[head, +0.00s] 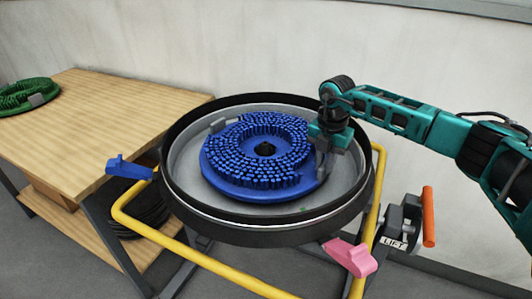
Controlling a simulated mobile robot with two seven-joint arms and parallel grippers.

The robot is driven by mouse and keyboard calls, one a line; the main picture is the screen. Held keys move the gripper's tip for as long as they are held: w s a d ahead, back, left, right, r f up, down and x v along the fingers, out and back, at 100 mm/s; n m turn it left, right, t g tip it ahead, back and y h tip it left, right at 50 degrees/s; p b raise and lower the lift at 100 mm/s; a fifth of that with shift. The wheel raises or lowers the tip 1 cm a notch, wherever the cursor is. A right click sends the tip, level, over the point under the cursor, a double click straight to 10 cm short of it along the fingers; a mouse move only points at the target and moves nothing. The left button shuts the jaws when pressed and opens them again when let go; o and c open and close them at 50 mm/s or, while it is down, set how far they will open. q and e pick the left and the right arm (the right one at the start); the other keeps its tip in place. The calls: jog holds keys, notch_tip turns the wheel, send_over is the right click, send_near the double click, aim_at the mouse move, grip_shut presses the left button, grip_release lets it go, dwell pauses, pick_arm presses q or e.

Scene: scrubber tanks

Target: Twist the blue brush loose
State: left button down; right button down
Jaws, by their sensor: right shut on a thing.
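The blue brush (234,163) is a round disc with dense bristles and a dark hole at its centre. It sits bristles up inside a round grey pan with a black rim (186,213). Grey tabs show at the brush's edge at upper left (218,125) and at right. My right gripper (324,152) comes in from the right and points down at the brush's right edge, shut on it there; the fingertips are partly hard to make out. My left gripper is not in view.
A yellow tube frame (240,280) surrounds the pan. It carries a blue lever (128,168), a pink lever (349,257) and an orange-handled lift lever (428,216). A wooden bench (110,118) at left bears a green brush (22,96). A pale wall stands behind.

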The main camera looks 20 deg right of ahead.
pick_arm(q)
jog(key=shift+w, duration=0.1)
pick_arm(e)
jog(key=shift+w+d, duration=0.1)
jog(key=shift+d, duration=0.1)
jog(key=shift+w+d+n, duration=0.3)
jog(key=shift+d+n, duration=0.1)
jog(key=c, duration=1)
grip_release()
jog(key=shift+o, duration=0.2)
jog(key=shift+s+d+f+b, duration=0.1)
jog(key=shift+s+f+b, duration=0.05)
jog(key=shift+f+b, duration=0.15)
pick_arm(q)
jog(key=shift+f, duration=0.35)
pick_arm(e)
jog(key=shift+r, duration=0.15)
jog(key=r, duration=0.2)
jog(key=shift+w+r, duration=0.2)
jog(key=shift+r, duration=0.2)
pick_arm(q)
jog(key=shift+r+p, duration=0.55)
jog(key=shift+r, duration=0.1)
pick_arm(e)
notch_tip(320, 180, up, 10)
jog(key=shift+r, duration=0.25)
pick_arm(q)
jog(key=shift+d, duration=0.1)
